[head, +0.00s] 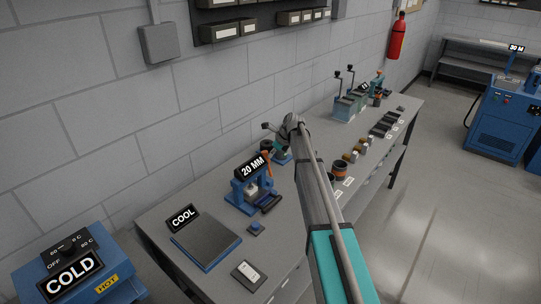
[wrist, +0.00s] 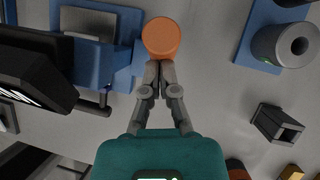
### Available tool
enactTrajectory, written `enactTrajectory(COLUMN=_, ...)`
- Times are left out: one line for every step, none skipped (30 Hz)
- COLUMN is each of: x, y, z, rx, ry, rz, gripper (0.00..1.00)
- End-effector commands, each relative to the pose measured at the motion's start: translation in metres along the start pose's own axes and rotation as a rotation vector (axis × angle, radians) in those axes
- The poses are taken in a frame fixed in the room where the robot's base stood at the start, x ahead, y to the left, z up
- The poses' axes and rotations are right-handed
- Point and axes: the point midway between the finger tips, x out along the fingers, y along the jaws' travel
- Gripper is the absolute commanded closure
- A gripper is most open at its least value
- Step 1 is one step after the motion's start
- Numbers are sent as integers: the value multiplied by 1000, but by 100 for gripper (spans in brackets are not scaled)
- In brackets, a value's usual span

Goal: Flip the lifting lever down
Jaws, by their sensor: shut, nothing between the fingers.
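A blue press (head: 243,190) with a "20 MM" sign stands on the bench in the head view. An orange lever part (head: 267,160) rises at its right side. In the wrist view an orange round end (wrist: 161,38), apparently the lever's grip, sits beside the blue press body (wrist: 97,62). My gripper (wrist: 154,68) is shut and empty, its fingertips just below the orange end in the picture. I cannot tell whether they touch it. In the head view my arm hides the bench behind it, and the fingers cannot be made out.
A flat "COOL" plate (head: 206,240) lies left of the press, with a small blue block (head: 255,229) in front. A grey cylinder (wrist: 288,45) on a blue base and a dark open block (wrist: 275,124) are at right in the wrist view. The wall is close behind the bench.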

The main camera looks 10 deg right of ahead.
Motion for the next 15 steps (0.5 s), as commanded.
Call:
enactTrajectory(x=0, y=-3, z=0, rx=4, ry=2, rz=-1, gripper=100)
enactTrajectory(x=0, y=-4, z=-1, rx=5, ry=3, rz=-2, gripper=100)
enactTrajectory(x=-1, y=-5, z=-1, rx=7, ry=4, rz=-3, gripper=100)
enactTrajectory(x=0, y=-6, z=-1, rx=8, ry=4, rz=-4, gripper=100)
enactTrajectory(x=0, y=-6, z=-1, rx=9, ry=4, rz=-4, gripper=100)
enactTrajectory(x=0, y=-7, z=0, rx=10, ry=3, rz=-5, gripper=100)
enactTrajectory(x=0, y=-8, z=0, rx=10, ry=3, rz=-5, gripper=100)
enactTrajectory(x=0, y=-8, z=0, rx=11, ry=3, rz=-5, gripper=100)
enactTrajectory(x=0, y=-9, z=0, rx=12, ry=3, rz=-6, gripper=100)
enactTrajectory(x=0, y=-9, z=0, rx=12, ry=3, rz=-6, gripper=100)
enactTrajectory(x=0, y=-9, z=1, rx=12, ry=2, rz=-6, gripper=100)
enactTrajectory(x=0, y=-10, z=1, rx=13, ry=2, rz=-6, gripper=100)
enactTrajectory(x=0, y=-10, z=1, rx=13, ry=2, rz=-7, gripper=100)
enactTrajectory(x=0, y=-10, z=1, rx=13, ry=2, rz=-7, gripper=100)
enactTrajectory(x=1, y=-10, z=1, rx=13, ry=2, rz=-7, gripper=100)
